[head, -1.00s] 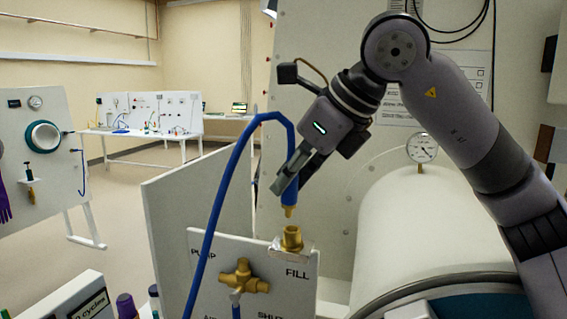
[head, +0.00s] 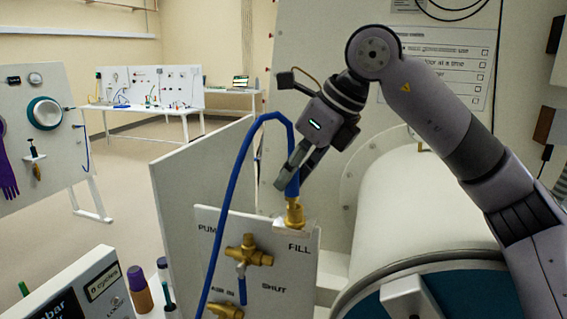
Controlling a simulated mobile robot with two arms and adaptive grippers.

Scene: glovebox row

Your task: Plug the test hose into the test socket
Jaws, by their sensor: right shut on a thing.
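The blue test hose (head: 231,188) arches up from the lower middle and comes down to its plug end at the right. My right gripper (head: 298,168) is shut on that plug end from above. The brass test socket (head: 294,214) stands on top of the panel over the word FILL. The plug's tip meets the top of the socket, in line with it and upright. The brass tip is hidden in or behind the socket's rim, so how deep it sits cannot be told. My left gripper is not in view.
The white panel (head: 300,275) carries a brass valve (head: 248,250) with a blue lever, left of the socket. A large white cylinder (head: 415,215) stands close at the right.

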